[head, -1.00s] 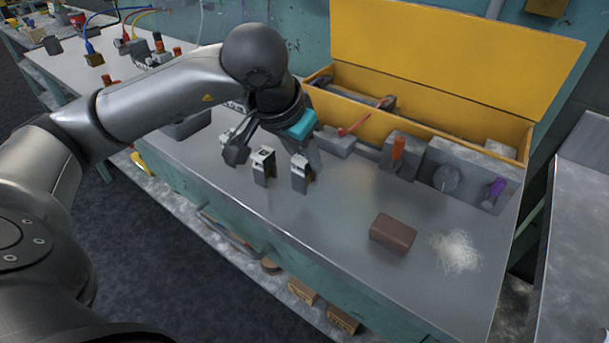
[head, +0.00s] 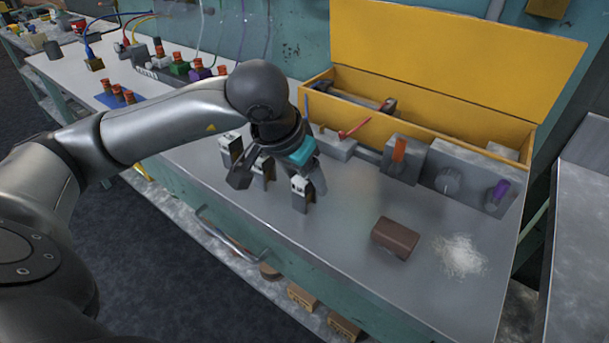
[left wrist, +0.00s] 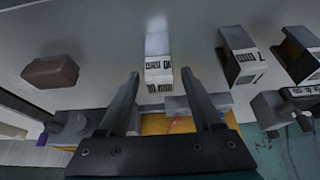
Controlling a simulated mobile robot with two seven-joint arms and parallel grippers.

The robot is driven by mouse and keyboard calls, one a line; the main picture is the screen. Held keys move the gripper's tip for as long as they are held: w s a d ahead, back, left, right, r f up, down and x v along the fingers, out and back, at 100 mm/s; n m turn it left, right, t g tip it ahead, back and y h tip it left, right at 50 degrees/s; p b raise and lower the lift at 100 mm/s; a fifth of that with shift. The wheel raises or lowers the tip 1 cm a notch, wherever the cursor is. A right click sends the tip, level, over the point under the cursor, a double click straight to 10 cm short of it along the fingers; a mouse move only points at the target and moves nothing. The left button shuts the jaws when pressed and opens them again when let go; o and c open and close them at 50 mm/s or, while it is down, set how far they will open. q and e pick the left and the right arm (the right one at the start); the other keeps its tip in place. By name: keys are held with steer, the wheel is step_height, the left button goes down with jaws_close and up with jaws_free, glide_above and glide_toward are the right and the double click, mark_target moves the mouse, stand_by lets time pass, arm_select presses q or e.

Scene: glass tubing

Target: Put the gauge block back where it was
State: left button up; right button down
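Three dark upright blocks with white, printed faces stand on the grey bench in the head view: a left one (head: 230,148), a middle one (head: 264,168) and a right one (head: 301,190). Which is the gauge block I cannot tell for sure. My left gripper (head: 280,183) reaches down around the right block. In the left wrist view, this block (left wrist: 158,68) lies between the open fingertips (left wrist: 160,76), with a gap on each side. The middle block (left wrist: 240,58) and the left block (left wrist: 300,50) are off to the right there. My right gripper is not in view.
A brown block (head: 396,238) and a pale fibrous heap (head: 459,256) lie at the bench's right. Behind stand a red-levered fixture (head: 338,145), a dial box (head: 450,175) and an open yellow box (head: 460,60). The front middle is clear.

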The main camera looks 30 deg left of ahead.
mark_target(301, 178)
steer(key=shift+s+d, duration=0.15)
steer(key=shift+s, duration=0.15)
arm_select(q)
steer(key=shift+r, duration=0.15)
steer(key=p+v, duration=0.1)
steer(key=v, duration=0.1)
steer(key=shift+r, duration=0.45)
steer(key=p+v, duration=0.2)
steer(key=v, duration=0.7)
steer(key=shift+s, duration=0.25)
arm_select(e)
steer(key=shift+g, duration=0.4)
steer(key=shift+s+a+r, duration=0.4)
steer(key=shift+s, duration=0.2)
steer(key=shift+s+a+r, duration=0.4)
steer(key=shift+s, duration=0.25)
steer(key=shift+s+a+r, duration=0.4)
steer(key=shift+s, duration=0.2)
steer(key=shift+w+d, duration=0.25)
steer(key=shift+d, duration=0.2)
